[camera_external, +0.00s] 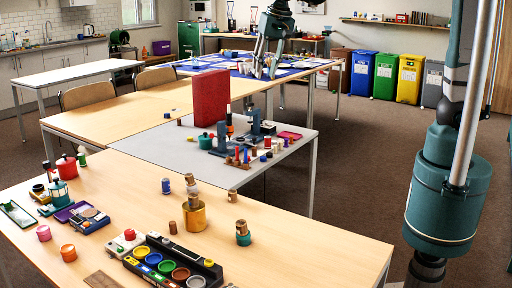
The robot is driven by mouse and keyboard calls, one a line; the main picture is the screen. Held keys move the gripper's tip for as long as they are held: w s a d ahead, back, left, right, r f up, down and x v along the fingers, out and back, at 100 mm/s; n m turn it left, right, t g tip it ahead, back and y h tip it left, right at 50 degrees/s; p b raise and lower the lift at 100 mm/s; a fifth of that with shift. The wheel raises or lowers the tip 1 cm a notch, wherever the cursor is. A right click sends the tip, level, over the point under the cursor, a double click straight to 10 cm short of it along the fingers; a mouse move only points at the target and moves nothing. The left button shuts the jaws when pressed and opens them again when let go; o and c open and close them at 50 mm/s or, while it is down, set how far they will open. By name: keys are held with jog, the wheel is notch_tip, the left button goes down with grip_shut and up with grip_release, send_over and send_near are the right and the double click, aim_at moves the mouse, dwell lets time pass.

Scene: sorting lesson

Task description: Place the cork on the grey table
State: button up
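The grey table (160,146) stands in the middle, between wooden tables. Several small brown cork-like pieces show on the front wooden table (130,206): one brown piece (172,228) stands alone, another (232,196) is further right, and others sit on a yellow cup (194,217) and a teal jar (243,238). I cannot tell which one is the cork. My gripper (264,72) hangs at the top middle, seen over the far blue-covered table, away from these pieces. It is small in the picture, and I cannot tell whether its fingers are open or hold anything.
A tall red block (210,97), a green pot (205,141), blue-grey tools (256,122) and small coloured pieces crowd the grey table's right half. Its left and front parts are mostly clear. A paint tray (173,265) lies at the front table's near edge.

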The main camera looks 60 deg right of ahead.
jog(key=w+a+f+m+g+h, duration=0.1)
jog(key=w+a+f, duration=0.2)
jog(key=a, duration=0.4)
jog(key=w+a+f+m, duration=0.1)
jog(key=w+a+f, duration=0.15)
jog(key=a, duration=0.55)
jog(key=m+g+h, duration=0.1)
jog(key=m+h, duration=0.2)
jog(key=m, duration=0.4)
send_near(172, 223)
notch_tip(172, 223, down, 2)
jog(key=shift+w+d+b, duration=0.1)
jog(key=shift+d+b, duration=0.25)
jog(key=shift+d, duration=0.15)
jog(key=shift+x, duration=1.35)
jog(key=shift+b+x, duration=0.8)
jog(key=shift+x, duration=1.85)
